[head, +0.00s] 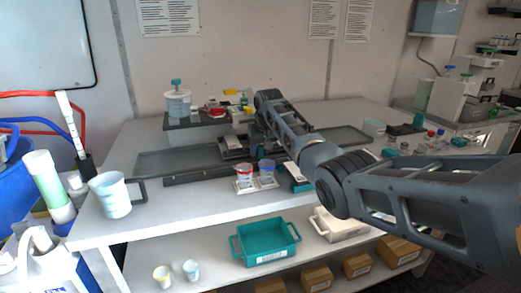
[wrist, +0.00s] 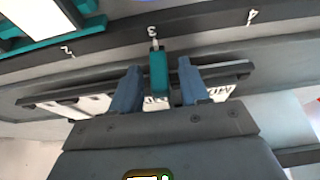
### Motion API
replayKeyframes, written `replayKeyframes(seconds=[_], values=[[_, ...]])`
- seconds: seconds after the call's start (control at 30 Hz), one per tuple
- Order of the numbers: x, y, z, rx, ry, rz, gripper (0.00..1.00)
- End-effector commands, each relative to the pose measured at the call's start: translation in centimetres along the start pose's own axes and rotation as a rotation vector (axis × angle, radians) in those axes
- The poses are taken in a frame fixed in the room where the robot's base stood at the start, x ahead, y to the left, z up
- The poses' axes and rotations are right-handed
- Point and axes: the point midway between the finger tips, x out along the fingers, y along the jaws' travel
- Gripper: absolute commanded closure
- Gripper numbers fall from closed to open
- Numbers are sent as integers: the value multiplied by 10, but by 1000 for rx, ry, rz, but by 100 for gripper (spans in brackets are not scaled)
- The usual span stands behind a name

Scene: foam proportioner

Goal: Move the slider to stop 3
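The slider's teal handle (wrist: 158,72) stands between my two fingers in the wrist view. Its pale pointer tip lies almost in line with the mark 3 on the dark scale strip (wrist: 205,31). Marks 2 and 4 show on either side, and the numerals look inverted. My gripper (wrist: 157,82) is open, its blue-grey fingers on both sides of the handle with a small gap visible on each side. In the head view, my gripper (head: 238,150) is over the bench's middle, and the slider cannot be made out there.
Red and blue-topped cups (head: 245,176) stand in front of the dark rail (head: 192,179). A teal-lidded jar (head: 178,104) is on the raised rear shelf. A teal crate (head: 268,245) is on the lower shelf.

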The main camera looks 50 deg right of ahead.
Motion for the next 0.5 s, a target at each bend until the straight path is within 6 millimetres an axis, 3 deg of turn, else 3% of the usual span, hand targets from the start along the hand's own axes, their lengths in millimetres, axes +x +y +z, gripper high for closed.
replayKeyframes(seconds=[0.27, 0.5], values=[[-4, 0, 0, 0, 1, 0, 55], [-35, 0, -1, 0, 5, 0, 55]])
